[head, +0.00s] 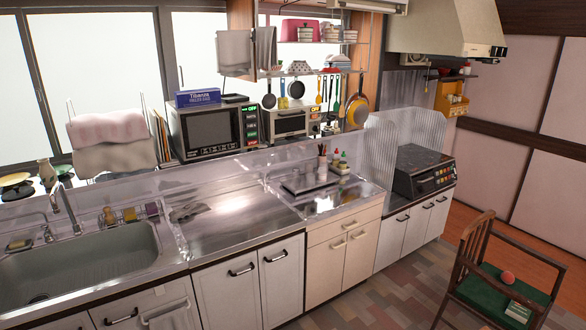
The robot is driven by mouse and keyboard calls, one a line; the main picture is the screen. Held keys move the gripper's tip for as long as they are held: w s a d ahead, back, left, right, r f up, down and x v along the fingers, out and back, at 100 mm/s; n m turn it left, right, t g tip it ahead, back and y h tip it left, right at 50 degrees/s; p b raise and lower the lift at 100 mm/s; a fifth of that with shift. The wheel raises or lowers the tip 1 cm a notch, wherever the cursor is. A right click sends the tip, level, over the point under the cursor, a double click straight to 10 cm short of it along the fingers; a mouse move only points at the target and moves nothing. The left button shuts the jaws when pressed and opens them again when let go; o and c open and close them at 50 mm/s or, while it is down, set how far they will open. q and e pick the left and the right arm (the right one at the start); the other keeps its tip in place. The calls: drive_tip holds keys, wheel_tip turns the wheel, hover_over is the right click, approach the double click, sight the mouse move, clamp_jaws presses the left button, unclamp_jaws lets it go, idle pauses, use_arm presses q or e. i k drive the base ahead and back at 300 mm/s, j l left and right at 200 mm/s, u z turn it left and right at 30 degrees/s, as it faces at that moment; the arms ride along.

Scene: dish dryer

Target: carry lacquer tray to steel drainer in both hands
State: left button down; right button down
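Neither of my grippers is in view. I cannot pick out the lacquer tray for certain. A flat dark grey tray-like piece (303,184) lies on the steel counter right of centre, but I cannot tell whether it is lacquer. The broad shiny steel surface (240,218) right of the sink looks like the steel drainer. It is mostly bare, with a small flat shiny item (187,211) at its back left.
The sink (80,262) with its faucet (66,208) is at left. A wooden chair (497,280) stands on the floor at right.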

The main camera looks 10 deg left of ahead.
sight(236, 225)
drive_tip(key=i+j+u, duration=0.2)
drive_tip(key=i, duration=0.2)
drive_tip(key=i+j+u, duration=0.2)
drive_tip(key=i, duration=0.2)
drive_tip(key=i+l+u, duration=0.1)
drive_tip(key=i+u, duration=0.15)
drive_tip(key=i, duration=0.25)
drive_tip(key=i+l+u, duration=0.25)
drive_tip(key=i, duration=0.2)
drive_tip(key=i+l+u, duration=0.1)
drive_tip(key=l+u, duration=0.15)
drive_tip(key=l, duration=0.4)
drive_tip(key=i+l+u, duration=0.1)
drive_tip(key=l+u, duration=0.15)
drive_tip(key=l, duration=0.45)
drive_tip(key=i+l, duration=0.1)
drive_tip(key=i, duration=0.9)
